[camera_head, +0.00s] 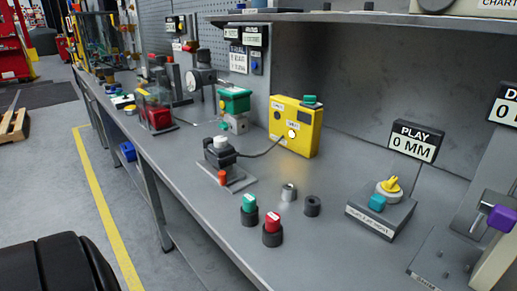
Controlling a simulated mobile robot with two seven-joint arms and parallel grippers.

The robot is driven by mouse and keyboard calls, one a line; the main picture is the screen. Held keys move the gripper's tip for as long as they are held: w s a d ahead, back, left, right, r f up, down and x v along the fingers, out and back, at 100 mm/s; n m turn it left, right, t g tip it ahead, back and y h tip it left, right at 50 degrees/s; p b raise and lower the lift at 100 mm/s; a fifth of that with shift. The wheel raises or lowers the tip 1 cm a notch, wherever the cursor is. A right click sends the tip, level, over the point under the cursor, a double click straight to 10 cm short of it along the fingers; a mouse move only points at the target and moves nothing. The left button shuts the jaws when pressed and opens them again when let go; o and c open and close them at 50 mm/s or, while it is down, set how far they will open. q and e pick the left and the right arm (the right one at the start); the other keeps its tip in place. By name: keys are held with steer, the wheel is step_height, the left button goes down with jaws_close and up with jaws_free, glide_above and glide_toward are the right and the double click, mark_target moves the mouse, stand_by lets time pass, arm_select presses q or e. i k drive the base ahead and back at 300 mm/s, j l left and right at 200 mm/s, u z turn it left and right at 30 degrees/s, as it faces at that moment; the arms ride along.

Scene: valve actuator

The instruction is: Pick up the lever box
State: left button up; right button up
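No label readable here names the lever box, so I cannot tell for sure which unit it is. A yellow box (295,127) with a teal piece on top stands on the grey workbench (330,185). A green-topped box (235,101) on a grey base stands behind, left of the yellow box. A purple-knobbed lever (499,219) is at the far right, cut by the frame edge. Neither of my grippers is in view.
Green-topped (249,210) and red-topped (272,230) black knobs and two small cylinders stand near the bench's front. A grey block (381,212) with a yellow knob sits right, below a "PLAY 0 MM" sign (415,143). A shelf (380,18) overhangs the back.

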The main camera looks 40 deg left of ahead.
mark_target(215, 160)
steer(key=l+u, duration=0.1)
steer(key=u, duration=0.35)
steer(key=l+u, duration=0.1)
steer(key=u, duration=0.35)
steer(key=k+u, duration=0.1)
steer(key=u, duration=0.4)
steer(key=l+u, duration=0.1)
steer(key=u, duration=0.35)
